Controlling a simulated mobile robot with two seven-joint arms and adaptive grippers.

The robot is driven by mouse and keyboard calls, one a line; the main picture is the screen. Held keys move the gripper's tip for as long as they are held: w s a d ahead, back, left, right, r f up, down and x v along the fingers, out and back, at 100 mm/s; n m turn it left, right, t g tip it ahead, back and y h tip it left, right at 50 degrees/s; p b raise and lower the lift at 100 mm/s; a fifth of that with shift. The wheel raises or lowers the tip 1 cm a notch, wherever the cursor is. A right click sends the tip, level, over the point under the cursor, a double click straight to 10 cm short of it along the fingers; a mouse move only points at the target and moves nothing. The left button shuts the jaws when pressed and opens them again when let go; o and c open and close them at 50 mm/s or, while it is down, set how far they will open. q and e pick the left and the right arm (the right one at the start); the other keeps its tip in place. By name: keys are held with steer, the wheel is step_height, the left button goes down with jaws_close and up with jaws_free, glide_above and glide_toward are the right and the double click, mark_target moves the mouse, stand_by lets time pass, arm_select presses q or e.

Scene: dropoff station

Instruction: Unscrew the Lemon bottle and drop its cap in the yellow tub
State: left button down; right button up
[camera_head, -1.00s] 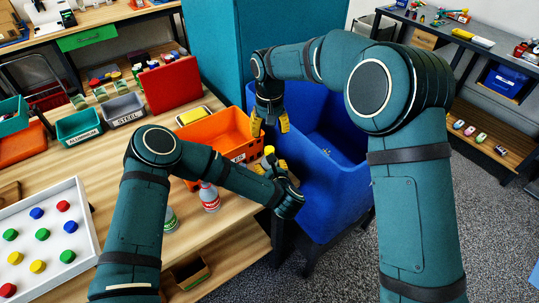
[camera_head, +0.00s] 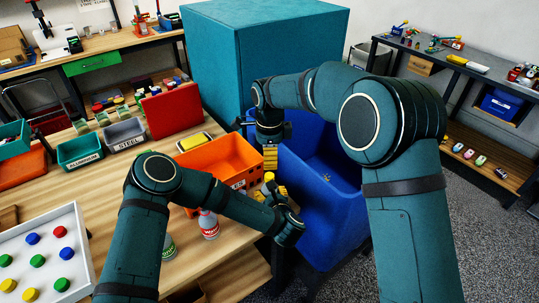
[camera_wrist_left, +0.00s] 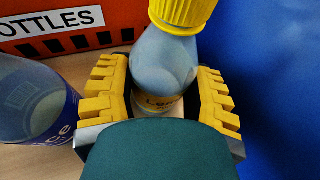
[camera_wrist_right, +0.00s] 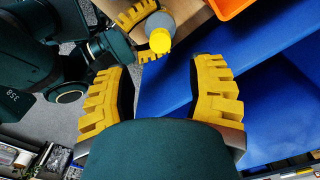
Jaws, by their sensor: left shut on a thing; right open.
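A yellow-rimmed container (camera_head: 194,142) behind the crate may be the yellow tub; I cannot tell.
The orange crate (camera_head: 232,160), marked BOTTLES, is close beside the held bottle. A large blue bin (camera_head: 320,215) stands right of the table. Another bottle (camera_head: 208,224) with a red label stands near my left forearm. A white tray (camera_head: 80,222) of coloured caps lies at left.

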mark_target(269, 175)
steer(key=m, duration=0.6)
steer(key=shift+m, duration=0.4)
steer(key=shift+f, duration=4)
jaws_close()
